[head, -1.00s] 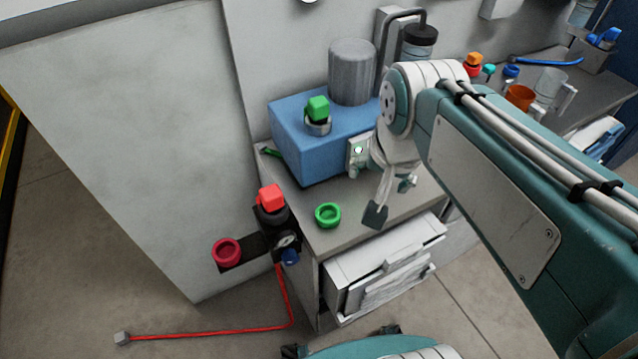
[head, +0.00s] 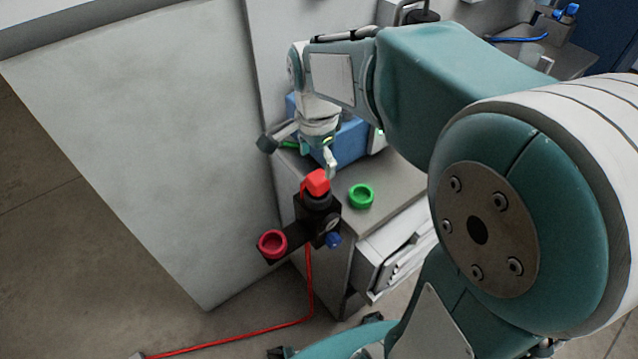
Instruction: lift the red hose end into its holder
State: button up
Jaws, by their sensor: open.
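The red hose (head: 308,285) hangs from a black fitting at the cabinet's corner and runs left along the floor. Its grey end piece (head: 138,356) lies on the floor, cut by the bottom edge of the head view. A red ring (head: 272,243), which looks like the holder, sits on a black bracket left of the cabinet. My gripper (head: 298,156) is open and empty, its fingers spread wide. It is above the ring and near the red-capped knob, well away from the hose end.
A red-capped knob (head: 315,183) and a blue knob (head: 333,240) are on the black fitting. A green ring (head: 361,196) sits on the cabinet top (head: 390,185). An open drawer (head: 385,250) juts out below.

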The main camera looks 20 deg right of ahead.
aim_at(317, 176)
notch_tip(317, 176, down, 5)
jog(key=shift+a+r, duration=0.1)
jog(key=shift+r, duration=0.05)
jog(key=shift+d+f, duration=0.2)
jog(key=shift+d, duration=0.05)
jog(key=shift+a, duration=0.1)
grip_shut()
